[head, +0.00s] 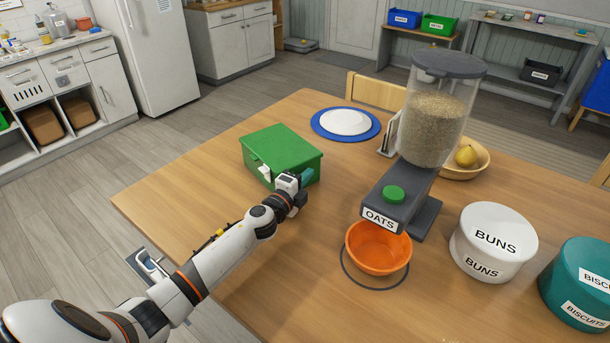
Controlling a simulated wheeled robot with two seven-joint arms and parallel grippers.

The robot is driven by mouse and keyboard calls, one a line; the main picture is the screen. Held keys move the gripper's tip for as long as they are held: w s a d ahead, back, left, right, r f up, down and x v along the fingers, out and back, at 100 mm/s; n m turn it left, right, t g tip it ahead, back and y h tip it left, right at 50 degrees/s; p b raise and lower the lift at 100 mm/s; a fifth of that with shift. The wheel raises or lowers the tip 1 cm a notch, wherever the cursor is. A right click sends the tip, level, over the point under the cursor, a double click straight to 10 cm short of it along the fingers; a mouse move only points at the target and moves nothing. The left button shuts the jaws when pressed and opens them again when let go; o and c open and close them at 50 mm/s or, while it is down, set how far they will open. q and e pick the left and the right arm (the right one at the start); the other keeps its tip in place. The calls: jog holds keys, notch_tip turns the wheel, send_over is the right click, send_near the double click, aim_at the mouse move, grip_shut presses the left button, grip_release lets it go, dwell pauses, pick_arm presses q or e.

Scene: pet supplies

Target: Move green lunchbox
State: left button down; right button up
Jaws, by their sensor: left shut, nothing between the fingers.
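The green lunchbox (281,149) is a closed box with a pale latch on its front side, standing on the wooden table left of centre. My left gripper (305,178) is at the box's near right corner, with its fingers shut and nothing held. The gripper partly covers the front of the box, and I cannot tell whether they touch. My right gripper is not in view.
An oats dispenser (437,120) stands right of the lunchbox, with an orange bowl (378,247) below its spout. A blue-rimmed plate (345,122) lies behind. A BUNS tin (493,241) and a teal BISCUITS tin (580,283) stand right. The table's left part is bare.

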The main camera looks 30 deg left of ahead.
aim_at(298, 171)
pick_arm(q)
jog(key=shift+w, duration=0.1)
jog(key=shift+w+a+b, duration=0.2)
jog(key=shift+a+b, duration=0.05)
jog(key=shift+a, duration=0.5)
jog(key=shift+w+a+b, duration=0.2)
jog(key=shift+a+b, duration=0.05)
jog(key=shift+a, duration=0.45)
jog(key=shift+d, duration=0.1)
